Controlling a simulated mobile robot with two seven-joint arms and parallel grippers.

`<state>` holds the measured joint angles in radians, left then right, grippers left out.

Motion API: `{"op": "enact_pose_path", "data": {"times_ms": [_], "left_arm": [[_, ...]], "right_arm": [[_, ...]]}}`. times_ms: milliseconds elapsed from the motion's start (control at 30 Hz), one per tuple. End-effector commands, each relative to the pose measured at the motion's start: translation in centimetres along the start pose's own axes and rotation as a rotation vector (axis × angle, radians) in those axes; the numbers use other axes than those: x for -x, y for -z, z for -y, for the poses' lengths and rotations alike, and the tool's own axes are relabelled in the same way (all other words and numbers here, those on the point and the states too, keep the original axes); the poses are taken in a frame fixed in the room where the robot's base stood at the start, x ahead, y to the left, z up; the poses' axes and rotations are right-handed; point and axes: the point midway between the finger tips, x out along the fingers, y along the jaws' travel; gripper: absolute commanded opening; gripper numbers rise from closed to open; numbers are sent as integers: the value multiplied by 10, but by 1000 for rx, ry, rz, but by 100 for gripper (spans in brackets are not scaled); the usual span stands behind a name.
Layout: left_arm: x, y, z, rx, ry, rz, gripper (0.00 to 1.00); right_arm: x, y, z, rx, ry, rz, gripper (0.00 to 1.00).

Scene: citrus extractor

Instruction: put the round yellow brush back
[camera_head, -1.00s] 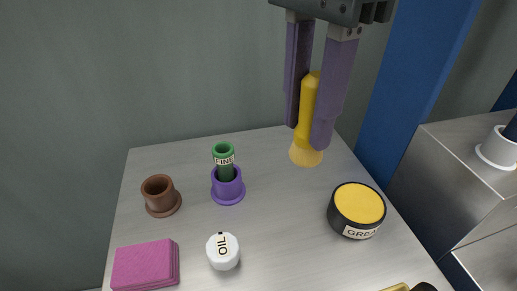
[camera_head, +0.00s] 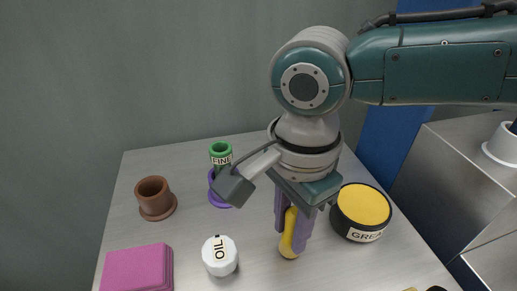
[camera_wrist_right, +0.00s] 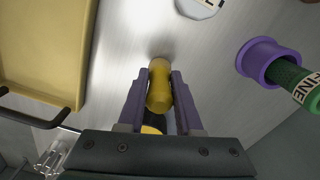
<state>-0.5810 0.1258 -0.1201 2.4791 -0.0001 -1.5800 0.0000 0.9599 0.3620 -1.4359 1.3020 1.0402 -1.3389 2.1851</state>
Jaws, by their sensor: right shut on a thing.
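The round yellow brush (camera_head: 288,243) is between the purple fingers of my right gripper (camera_head: 293,228), which is shut on it. They are low over the grey table, right of the white OIL pot (camera_head: 220,255). I cannot tell whether the brush touches the table. The right wrist view shows the yellow brush (camera_wrist_right: 159,90) between both fingers (camera_wrist_right: 159,76). A brown cup with a wide foot (camera_head: 154,196) stands empty at the table's left. A purple holder (camera_head: 213,193) holds a green brush marked FINE (camera_head: 221,152); my arm partly hides it. My left gripper is out of view.
A black tin with a yellow lid (camera_head: 362,207) stands close right of my right gripper. A pink block (camera_head: 137,270) lies at front left. The right wrist view shows a yellow tray (camera_wrist_right: 45,55) with a dark handle. The table between brown cup and OIL pot is clear.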

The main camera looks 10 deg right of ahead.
Motion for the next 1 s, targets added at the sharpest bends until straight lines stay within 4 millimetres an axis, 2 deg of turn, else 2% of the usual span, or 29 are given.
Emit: {"op": "enact_pose_path", "data": {"times_ms": [333, 367, 600, 867, 1000], "left_arm": [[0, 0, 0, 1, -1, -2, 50], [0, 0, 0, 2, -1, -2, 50], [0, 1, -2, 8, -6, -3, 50], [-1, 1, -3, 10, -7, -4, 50], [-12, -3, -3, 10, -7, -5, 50]], "right_arm": [[-4, 0, 0, -1, 0, 0, 0], [-4, 0, 0, -2, 1, 0, 35], [-3, 0, 0, -1, 1, 0, 62], [-4, 0, 0, -1, 1, -1, 64], [-8, 1, 1, 1, 4, -1, 64]]}}
